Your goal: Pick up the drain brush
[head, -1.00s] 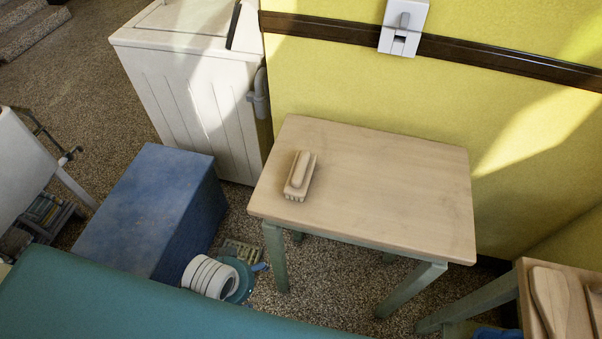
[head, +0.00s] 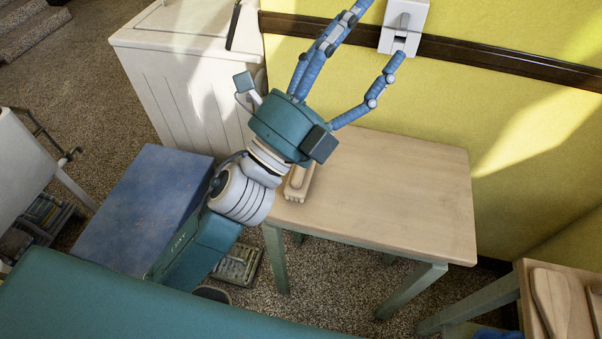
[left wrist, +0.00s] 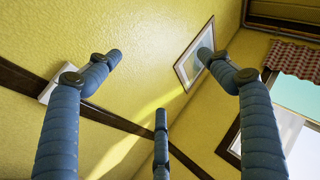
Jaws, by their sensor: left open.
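A pale wooden brush (head: 298,187), which looks like the drain brush, lies near the left edge of the wooden table (head: 410,190). My left arm partly covers it in the head view. My left gripper (head: 376,35) is raised above the table with its blue fingers spread, pointing up toward the wall. It is open and empty, and its fingertips are well apart from the brush. In the left wrist view the three open fingers (left wrist: 160,75) face the yellow wall; the brush is not in that view. My right gripper is not in view.
A white washer (head: 185,85) stands behind left and a blue box (head: 140,210) is on the left. A white switch (head: 403,25) is on the yellow wall. Another table at lower right holds a wooden item (head: 552,300). A grate (head: 238,265) is on the floor. The table's right part is clear.

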